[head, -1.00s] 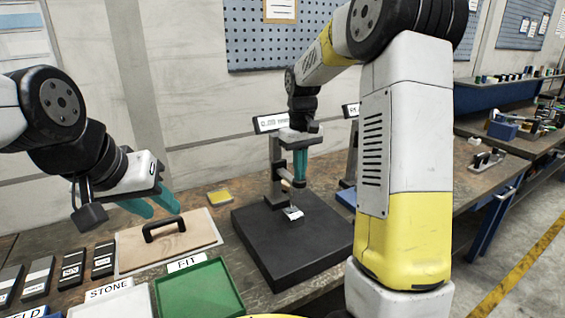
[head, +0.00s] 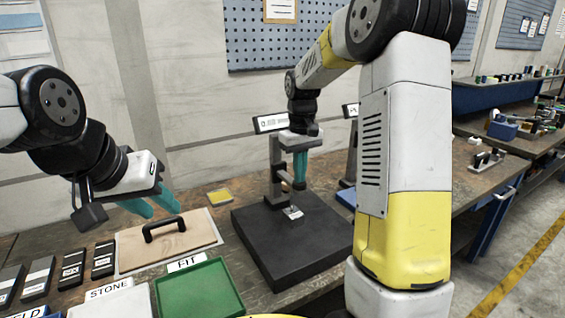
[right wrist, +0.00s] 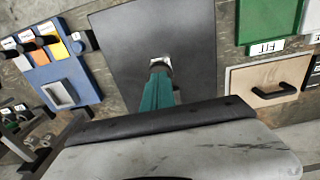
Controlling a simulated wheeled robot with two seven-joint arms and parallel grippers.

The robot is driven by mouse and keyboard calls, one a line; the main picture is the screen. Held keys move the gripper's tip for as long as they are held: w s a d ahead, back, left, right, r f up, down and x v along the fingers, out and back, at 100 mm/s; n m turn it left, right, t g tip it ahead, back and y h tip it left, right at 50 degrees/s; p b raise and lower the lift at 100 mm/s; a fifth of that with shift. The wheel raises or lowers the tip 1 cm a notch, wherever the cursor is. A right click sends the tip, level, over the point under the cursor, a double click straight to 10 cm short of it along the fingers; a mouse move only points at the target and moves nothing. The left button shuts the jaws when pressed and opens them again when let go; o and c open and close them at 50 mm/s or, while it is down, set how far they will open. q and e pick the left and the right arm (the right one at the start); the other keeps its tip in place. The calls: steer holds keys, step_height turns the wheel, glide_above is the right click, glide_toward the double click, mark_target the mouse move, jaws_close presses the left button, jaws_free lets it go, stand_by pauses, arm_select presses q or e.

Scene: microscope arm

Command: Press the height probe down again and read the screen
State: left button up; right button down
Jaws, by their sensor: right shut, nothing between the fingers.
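The height probe (head: 275,165) stands upright on a dark flat plate (head: 320,250), with a small screen (head: 270,122) on top. The screen shows digits that look like 0.00; the rest is too small to read. My right gripper (head: 300,186) is shut and empty, its teal fingers pointing down beside the probe's stem. A small pale metal piece (head: 293,212) lies on the plate under the probe. In the right wrist view, the closed fingers (right wrist: 158,68) point at the plate and cover most of the probe tip. My left gripper (head: 164,212) is open and empty over the wooden board.
A wooden board (head: 195,232) with a black handle lies left of the plate. A green FIT tray (head: 200,290) and a STONE tray (head: 120,302) are in front. Dark blocks (head: 72,270) line the left. A second screen (head: 350,110) is behind my right arm. A blue holder (right wrist: 75,80) shows in the wrist view.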

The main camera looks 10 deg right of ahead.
step_height(320, 180, up, 7)
steer(key=shift+r, duration=0.15)
stand_by(0.6)
step_height(320, 180, up, 8)
stand_by(0.6)
stand_by(0.5)
steer(key=s+a+f+m+t+y, duration=0.1)
steer(key=s+f+t, duration=0.1)
steer(key=s, duration=1)
steer(key=s+a+f+m+t+y, duration=0.1)
steer(key=s+f+m+t, duration=0.1)
steer(key=s, duration=1)
steer(key=shift+s+f+t, duration=0.15)
steer(key=shift+f+t, duration=0.7)
steer(key=shift+t, duration=0.25)
